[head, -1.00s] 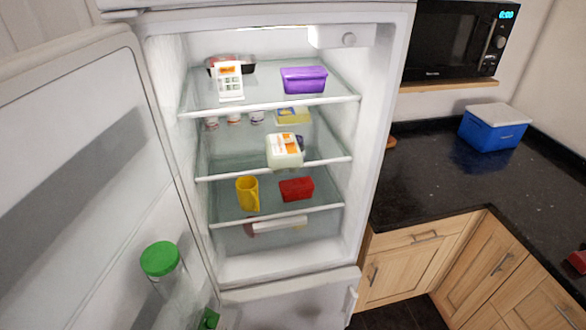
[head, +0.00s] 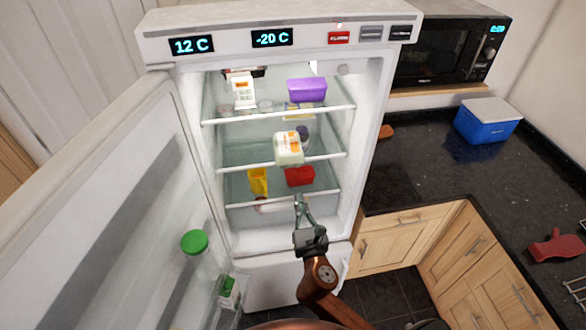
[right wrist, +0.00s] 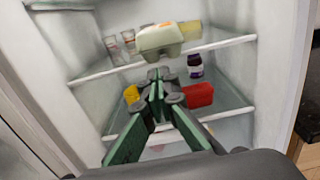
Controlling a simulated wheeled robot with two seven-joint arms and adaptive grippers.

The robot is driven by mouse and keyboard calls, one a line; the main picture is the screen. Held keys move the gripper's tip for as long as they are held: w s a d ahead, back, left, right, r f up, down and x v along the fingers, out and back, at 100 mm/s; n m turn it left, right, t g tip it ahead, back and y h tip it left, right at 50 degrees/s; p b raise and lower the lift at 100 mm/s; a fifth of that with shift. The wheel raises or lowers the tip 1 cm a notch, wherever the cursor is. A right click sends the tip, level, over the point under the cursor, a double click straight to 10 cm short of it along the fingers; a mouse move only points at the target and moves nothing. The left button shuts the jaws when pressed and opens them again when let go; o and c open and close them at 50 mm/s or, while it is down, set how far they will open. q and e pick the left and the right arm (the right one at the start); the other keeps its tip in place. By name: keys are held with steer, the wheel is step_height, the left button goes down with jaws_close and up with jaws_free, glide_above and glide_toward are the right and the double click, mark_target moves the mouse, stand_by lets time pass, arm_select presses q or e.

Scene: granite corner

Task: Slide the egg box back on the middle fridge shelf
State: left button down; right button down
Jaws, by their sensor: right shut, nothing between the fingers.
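The egg box (head: 288,149), pale with a white and orange label, sits at the front edge of the middle fridge shelf (head: 246,166) and seems to overhang it. It also shows in the right wrist view (right wrist: 160,40), above my gripper. My right gripper (head: 300,201) is shut and empty, in front of the lower shelf and below the egg box, apart from it. In the right wrist view its green fingers (right wrist: 154,82) come together at the tips. My left gripper is not in view.
A purple tub (head: 307,90) and a white carton (head: 243,93) stand on the top shelf. A dark jar (right wrist: 195,65) stands right of the egg box. The fridge door (head: 150,200) is open at left.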

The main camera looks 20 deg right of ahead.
mark_target(291, 165)
steer(key=p+x, duration=0.1)
steer(key=x, duration=1.2)
steer(key=shift+w+f, duration=0.15)
steer(key=shift+w, duration=0.1)
